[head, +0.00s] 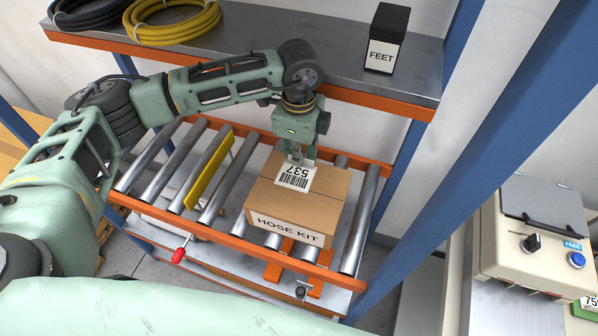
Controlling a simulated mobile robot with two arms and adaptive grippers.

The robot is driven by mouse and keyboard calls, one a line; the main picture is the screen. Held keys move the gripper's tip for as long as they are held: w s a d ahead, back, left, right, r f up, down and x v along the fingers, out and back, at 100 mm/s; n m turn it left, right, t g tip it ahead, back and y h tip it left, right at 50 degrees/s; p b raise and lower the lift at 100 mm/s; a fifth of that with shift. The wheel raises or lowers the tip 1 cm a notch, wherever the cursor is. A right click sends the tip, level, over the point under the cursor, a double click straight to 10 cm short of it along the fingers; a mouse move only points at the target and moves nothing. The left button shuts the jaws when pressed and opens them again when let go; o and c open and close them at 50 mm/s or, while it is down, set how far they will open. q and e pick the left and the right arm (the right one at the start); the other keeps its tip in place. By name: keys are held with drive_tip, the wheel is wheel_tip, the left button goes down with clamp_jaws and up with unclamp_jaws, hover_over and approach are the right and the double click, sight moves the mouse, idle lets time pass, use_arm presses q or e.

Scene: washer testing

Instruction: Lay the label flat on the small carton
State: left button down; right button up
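The small carton (263,197) is a brown box marked HOSE KIT, standing on the roller conveyor. The label (294,178) is white with a barcode and the number 537. It appears over the carton's top, toward the back; I cannot tell whether it lies on the cardboard or is just above it. My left gripper (300,156) points down at the label's far edge, over the back of the carton. Its fingertips are small and partly hidden, so its grip on the label is unclear. My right gripper is not in view.
The conveyor has orange side rails (231,252) and a yellow bar (208,168) left of the carton. A steel shelf (330,58) above holds hose coils (172,22) and a black FEET box (387,38). A blue post (480,150) and a control box (537,235) stand at right.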

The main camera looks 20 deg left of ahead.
sight(299, 169)
use_arm(q)
wheel_tip(299, 169, down, 6)
drive_tip(key=shift+r+p, duration=0.25)
drive_tip(key=shift+p, duration=0.4)
wheel_tip(299, 169, down, 4)
drive_tip(key=shift+r+p, duration=0.1)
drive_tip(key=shift+p, duration=0.55)
drive_tip(key=shift+f, duration=0.25)
drive_tip(key=c, duration=2.5)
unclamp_jaws()
drive_tip(key=shift+f, duration=0.15)
drive_tip(key=o, duration=0.5)
